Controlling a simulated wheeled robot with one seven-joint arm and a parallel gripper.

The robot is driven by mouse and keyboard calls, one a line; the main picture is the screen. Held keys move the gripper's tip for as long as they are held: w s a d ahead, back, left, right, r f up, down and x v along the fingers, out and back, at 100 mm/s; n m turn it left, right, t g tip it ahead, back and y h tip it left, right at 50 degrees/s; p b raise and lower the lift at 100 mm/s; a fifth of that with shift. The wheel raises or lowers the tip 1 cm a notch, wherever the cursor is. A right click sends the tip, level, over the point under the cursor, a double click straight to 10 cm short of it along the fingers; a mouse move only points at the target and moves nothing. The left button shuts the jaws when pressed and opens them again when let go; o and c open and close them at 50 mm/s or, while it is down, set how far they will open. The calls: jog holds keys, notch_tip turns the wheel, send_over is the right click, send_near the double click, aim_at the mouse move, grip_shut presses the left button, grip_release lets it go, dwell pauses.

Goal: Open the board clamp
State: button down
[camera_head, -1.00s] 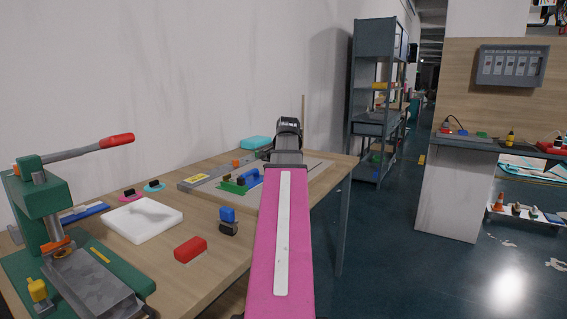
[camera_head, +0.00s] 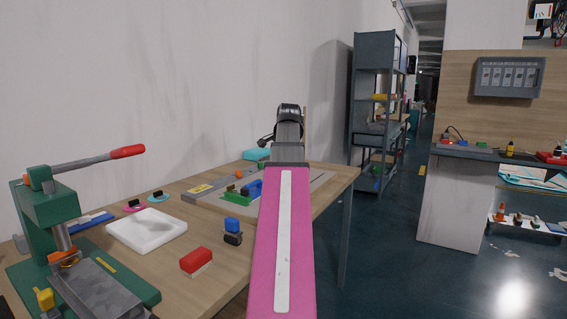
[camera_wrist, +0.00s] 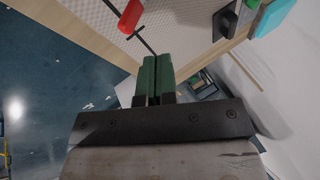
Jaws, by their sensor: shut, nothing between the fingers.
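My gripper (camera_wrist: 157,62) shows in the wrist view with its two green fingers shut together and nothing between them. A red handle (camera_wrist: 130,16) with a thin dark rod lies just beyond the fingertips, apart from them; it may be the clamp's lever, but I cannot tell for sure. A light patterned board or panel (camera_wrist: 185,12) is behind it. In the head view a grey board fixture (camera_head: 213,200) with green and blue parts lies at the table's far end. My pink arm hides its right side, and my gripper's fingers are hidden there.
A green press (camera_head: 45,208) with a red-tipped lever stands at the front left of the wooden table (camera_head: 150,260). A white block (camera_head: 146,232), a red block (camera_head: 196,260) and a blue-black piece (camera_head: 232,232) lie between.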

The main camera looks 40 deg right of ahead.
jog(key=shift+v, duration=1.8)
jog(key=shift+s, duration=0.1)
